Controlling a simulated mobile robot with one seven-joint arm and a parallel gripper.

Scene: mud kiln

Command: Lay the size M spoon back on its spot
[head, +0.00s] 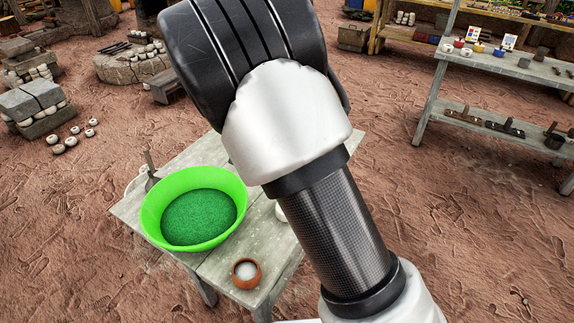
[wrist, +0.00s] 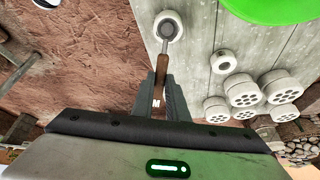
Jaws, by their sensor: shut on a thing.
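My gripper (wrist: 161,88) is shut on the brown handle of the size M spoon (wrist: 168,53). A white letter M shows on the handle between the fingers. The spoon's thin metal shaft points away to a round white piece (wrist: 168,17) with a grey centre. I cannot tell whether the spoon's end touches that piece or only passes over it. The pale table (wrist: 205,42) lies below. The spoon's spot cannot be made out. In the head view my arm covers the gripper, the spoon and part of the table (head: 213,265).
A green basin (head: 153,228) of green powder stands on the table, with a handled tool (head: 149,160) behind it. A small terracotta bowl (head: 246,284) with white contents is near the front. Several white pierced cylinders (wrist: 243,89) and a white ring (wrist: 224,62) lie right of my gripper.

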